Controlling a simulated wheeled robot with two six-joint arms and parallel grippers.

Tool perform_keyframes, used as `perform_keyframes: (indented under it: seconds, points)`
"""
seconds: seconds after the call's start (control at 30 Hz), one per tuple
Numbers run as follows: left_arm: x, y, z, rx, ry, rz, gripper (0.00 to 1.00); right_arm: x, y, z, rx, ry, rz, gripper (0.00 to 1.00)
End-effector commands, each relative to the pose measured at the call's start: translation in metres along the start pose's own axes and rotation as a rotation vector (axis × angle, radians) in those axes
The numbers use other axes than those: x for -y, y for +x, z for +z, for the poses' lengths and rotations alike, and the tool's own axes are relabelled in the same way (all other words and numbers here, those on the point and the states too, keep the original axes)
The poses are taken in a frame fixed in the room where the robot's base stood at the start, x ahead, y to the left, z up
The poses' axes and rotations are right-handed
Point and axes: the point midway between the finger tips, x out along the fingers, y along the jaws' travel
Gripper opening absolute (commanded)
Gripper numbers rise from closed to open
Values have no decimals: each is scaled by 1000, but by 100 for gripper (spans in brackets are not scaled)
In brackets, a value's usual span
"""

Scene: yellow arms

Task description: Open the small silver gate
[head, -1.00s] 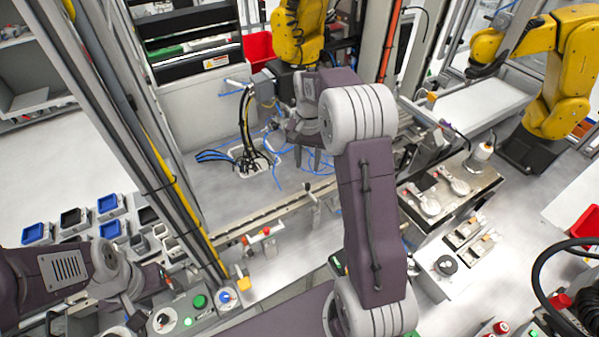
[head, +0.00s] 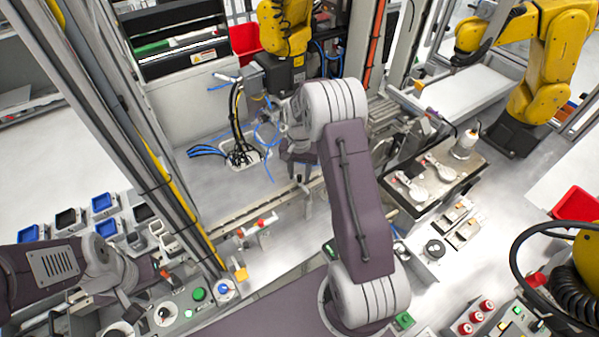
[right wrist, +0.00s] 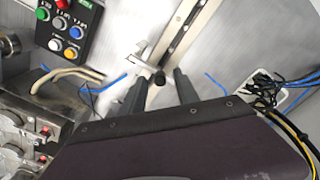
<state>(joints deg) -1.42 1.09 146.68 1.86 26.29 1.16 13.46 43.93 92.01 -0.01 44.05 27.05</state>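A small silver piece with a post (head: 307,203) stands at the front rail of the grey cell floor; I take it to be the small silver gate. My right gripper (head: 300,174) points down just behind the post. Its two fingers (right wrist: 162,84) are apart, with the knob showing between their tips; contact cannot be told. My left gripper (head: 128,305) is low at the left, over a control panel, its fingers unclear.
A yellow robot arm (head: 285,40) stands behind my right gripper, with loose blue cables (head: 268,135) on the floor near it. A button box (right wrist: 68,28) is at upper left in the wrist view. A fixture table (head: 440,170) lies to the right.

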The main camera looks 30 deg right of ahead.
Motion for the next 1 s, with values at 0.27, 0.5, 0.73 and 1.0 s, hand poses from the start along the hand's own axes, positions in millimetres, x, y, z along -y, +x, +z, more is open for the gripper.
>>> perform_keyframes:
  seconds: [0.27, 0.5, 0.73, 1.0]
  points:
    - [0, 0, 0, 0, 0, 0, 36, 0, 0, 0, 0, 0, 0, 0]
    - [0, 0, 0, 0, 0, 0, 36, 0, 0, 0, 0, 0, 0, 0]
    - [0, 0, 0, 0, 0, 0, 36, 0, -1, 0, -1, 0, 0, 0]
    - [0, 0, 0, 0, 0, 0, 36, 0, -1, 0, -1, 0, 0, 0]
